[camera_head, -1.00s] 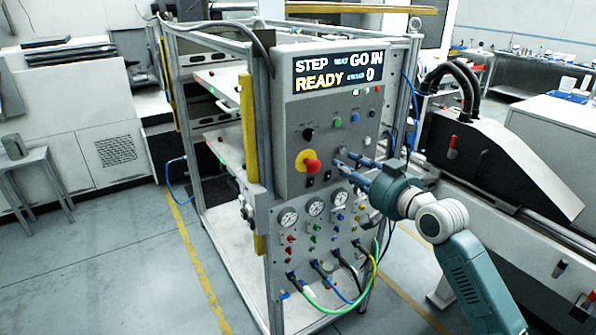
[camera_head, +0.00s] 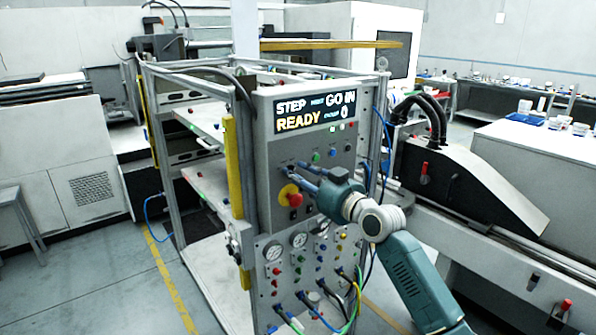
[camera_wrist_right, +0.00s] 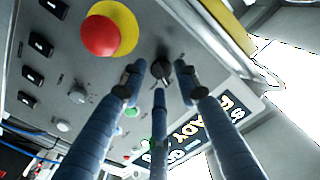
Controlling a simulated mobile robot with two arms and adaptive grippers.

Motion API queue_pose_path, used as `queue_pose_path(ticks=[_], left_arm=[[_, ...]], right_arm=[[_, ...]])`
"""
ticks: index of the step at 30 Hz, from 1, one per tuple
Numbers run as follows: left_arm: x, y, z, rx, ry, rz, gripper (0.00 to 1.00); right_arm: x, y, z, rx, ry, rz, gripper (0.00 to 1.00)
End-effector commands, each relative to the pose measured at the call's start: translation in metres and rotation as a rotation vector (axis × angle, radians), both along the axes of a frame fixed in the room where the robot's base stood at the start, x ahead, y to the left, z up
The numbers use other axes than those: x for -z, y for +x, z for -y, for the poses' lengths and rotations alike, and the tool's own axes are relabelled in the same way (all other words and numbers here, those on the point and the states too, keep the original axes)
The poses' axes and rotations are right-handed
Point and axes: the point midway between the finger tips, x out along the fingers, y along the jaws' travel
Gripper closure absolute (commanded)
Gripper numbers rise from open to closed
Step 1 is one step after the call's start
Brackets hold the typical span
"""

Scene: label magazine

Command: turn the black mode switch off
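The black mode switch (camera_wrist_right: 162,68) is a small round knob on the grey control panel (camera_head: 266,150). In the right wrist view it shows just ahead of the fingertips, between them. My right gripper (camera_head: 288,169) is at the panel in the head view, and its fingers largely cover the switch there. Its blue-grey fingers (camera_wrist_right: 158,84) are spread around the knob with gaps visible, so it looks open. I cannot tell whether a finger touches the knob or which way its pointer faces. My left gripper is not in view.
A red emergency button (camera_head: 293,199) on a yellow disc sits just below the fingers; it also shows in the wrist view (camera_wrist_right: 100,36). The display (camera_head: 316,113) reads STEP, GO IN, READY. Gauges (camera_head: 298,240) and hoses lie lower. A yellow post (camera_head: 233,170) stands left.

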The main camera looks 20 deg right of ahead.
Motion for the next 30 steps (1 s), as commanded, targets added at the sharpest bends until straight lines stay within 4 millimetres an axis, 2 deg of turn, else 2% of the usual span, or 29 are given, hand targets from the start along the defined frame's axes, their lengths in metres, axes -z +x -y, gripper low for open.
queue_pose_path(ticks=[10,11,15,23,30], left_arm=[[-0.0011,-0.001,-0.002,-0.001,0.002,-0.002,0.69],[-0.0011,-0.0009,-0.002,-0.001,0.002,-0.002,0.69],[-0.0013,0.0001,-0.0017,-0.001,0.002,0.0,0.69],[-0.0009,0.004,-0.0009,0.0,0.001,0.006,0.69],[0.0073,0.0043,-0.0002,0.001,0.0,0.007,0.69]], right_arm=[[0.0004,0.0049,-0.0017,0.0,0.0,0.0,0.69],[0.0004,0.0048,-0.0017,0.0,0.0,0.0,0.73],[0.0004,0.0048,-0.0016,0.001,0.0,0.0,1.0],[0.0007,0.0047,-0.0013,0.001,-0.005,0.001,1.0],[0.0023,0.0048,-0.0014,0.001,-0.072,0.025,1.0]])
